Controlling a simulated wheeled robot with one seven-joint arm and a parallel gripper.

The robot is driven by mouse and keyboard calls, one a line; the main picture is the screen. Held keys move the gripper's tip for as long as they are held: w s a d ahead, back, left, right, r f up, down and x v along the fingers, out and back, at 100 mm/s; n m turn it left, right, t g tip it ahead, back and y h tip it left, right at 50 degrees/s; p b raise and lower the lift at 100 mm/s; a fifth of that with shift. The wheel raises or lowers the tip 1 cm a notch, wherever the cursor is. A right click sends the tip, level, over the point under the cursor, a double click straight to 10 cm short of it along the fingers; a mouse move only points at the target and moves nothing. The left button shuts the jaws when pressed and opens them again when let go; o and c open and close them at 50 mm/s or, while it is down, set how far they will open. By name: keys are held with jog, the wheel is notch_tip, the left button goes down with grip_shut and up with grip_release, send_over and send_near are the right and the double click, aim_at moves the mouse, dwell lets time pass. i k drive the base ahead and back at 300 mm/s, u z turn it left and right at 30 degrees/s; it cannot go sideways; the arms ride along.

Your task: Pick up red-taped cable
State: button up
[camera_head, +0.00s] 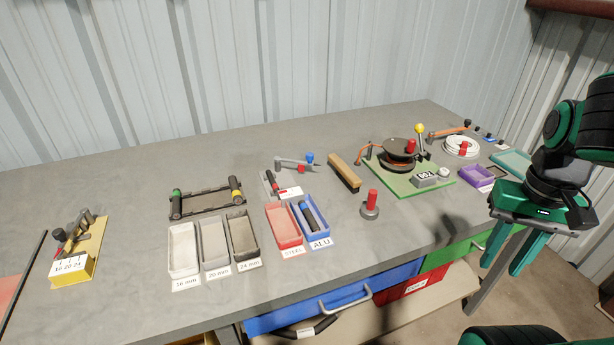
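A white coil of cable (449,144) with a red piece on it (463,149) lies at the back right of the grey workbench. It is the only coiled cable with a red mark that I can make out; whether the red is tape is too small to tell. A black cable (318,327) with a white label lies in the open space below the blue drawer, and I see no red on it. My gripper (501,270) hangs at the right, beyond the bench's front edge and apart from both. Its two green fingers point down, spread and empty.
The bench (130,240) holds grey trays (184,269), a red tray (283,243), a blue tray (328,229), a green board (400,187) with a black reel, a brush (344,171) and a purple tray (478,185). The blue drawer (290,318) has a protruding handle.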

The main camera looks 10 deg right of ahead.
aim_at(275, 187)
jog(key=z, duration=0.8)
jog(key=k, duration=0.7)
jog(key=u, duration=0.7)
jog(key=i, duration=1)
